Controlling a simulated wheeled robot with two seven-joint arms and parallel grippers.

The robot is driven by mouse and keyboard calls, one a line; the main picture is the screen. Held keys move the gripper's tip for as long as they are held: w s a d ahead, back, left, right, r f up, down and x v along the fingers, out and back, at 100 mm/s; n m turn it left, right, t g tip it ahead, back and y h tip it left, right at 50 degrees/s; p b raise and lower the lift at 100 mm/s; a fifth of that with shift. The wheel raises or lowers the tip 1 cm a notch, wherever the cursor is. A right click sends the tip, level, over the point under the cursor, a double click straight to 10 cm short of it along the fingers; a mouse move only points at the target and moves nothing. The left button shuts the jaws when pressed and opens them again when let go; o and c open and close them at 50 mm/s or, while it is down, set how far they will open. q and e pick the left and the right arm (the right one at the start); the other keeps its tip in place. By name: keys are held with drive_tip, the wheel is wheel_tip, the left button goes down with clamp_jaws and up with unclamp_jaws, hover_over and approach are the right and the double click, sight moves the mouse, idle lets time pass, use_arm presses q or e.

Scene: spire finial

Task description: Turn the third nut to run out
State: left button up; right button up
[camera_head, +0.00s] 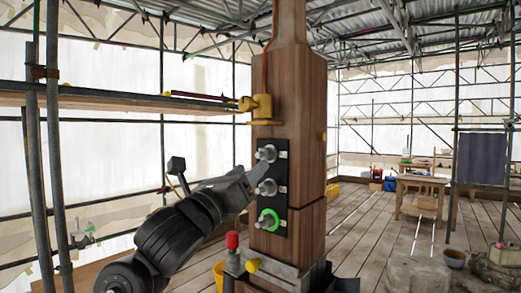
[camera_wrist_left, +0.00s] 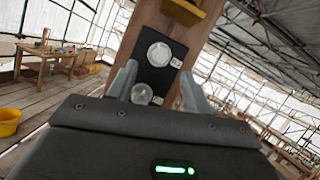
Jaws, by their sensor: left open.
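A wooden post (camera_head: 289,110) carries a black plate (camera_head: 282,170) with a column of three grey nuts on studs. The top nut (camera_head: 267,153) and middle nut (camera_head: 267,187) are plain grey. The bottom nut (camera_head: 268,220) has a glowing green ring around it. My left gripper (camera_head: 249,181) is at the plate near the middle nut. In the left wrist view its fingers (camera_wrist_left: 158,72) are apart, with one round nut end (camera_wrist_left: 142,94) showing between them, close to one finger. A larger nut (camera_wrist_left: 158,53) shows beyond. Contact cannot be told.
A yellow bracket (camera_head: 262,108) juts from the post above the plate. A red-topped fitting (camera_head: 232,241) stands at the post's lower left. Scaffold poles (camera_head: 50,140) and a plank shelf (camera_head: 120,100) are at left. A wooden table (camera_head: 422,183) stands far right, with open plank floor before it.

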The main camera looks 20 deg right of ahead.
sight(263, 157)
use_arm(q)
drive_tip(key=p+x, duration=0.2)
drive_tip(key=x, duration=0.2)
drive_tip(key=shift+w+d+r, duration=0.1)
drive_tip(key=shift+d+r, duration=0.05)
drive_tip(key=shift+r, duration=0.1)
drive_tip(key=shift+w+d+r+p, duration=0.1)
drive_tip(key=shift+w+d+p, duration=0.35)
drive_tip(key=shift+c, duration=0.2)
drive_tip(key=c, duration=0.9)
